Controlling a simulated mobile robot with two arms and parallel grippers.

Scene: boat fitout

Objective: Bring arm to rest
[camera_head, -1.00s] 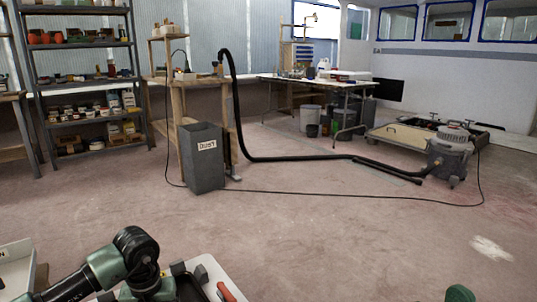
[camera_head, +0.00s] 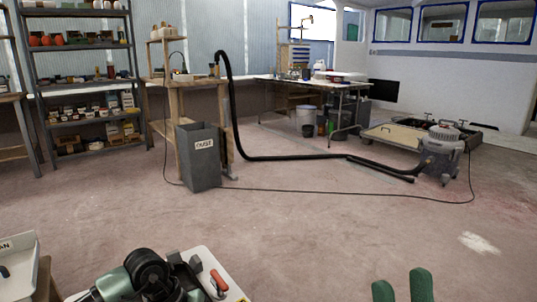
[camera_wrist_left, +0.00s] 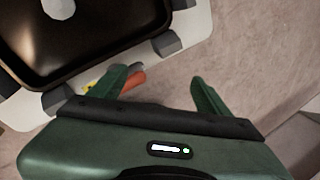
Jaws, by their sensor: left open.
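My left arm comes in at the bottom left of the head view, with its dark green joints over a white-topped surface (camera_head: 232,290). My left gripper (camera_wrist_left: 157,86) shows in the left wrist view with its two green fingers apart and nothing between them. It is above the edge of the white surface, near an orange-handled tool. My right gripper (camera_head: 402,284) shows at the bottom right of the head view, two green fingers pointing up and apart, with only floor seen between them. The rest of the right arm is out of view.
The red-handled tool (camera_head: 217,280) lies on the white top. A dark tray (camera_wrist_left: 85,35) sits there too. A white bin (camera_head: 20,270) is at the left. A grey dust bin (camera_head: 200,160), hose and vacuum (camera_head: 440,155) stand farther off. The floor between is clear.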

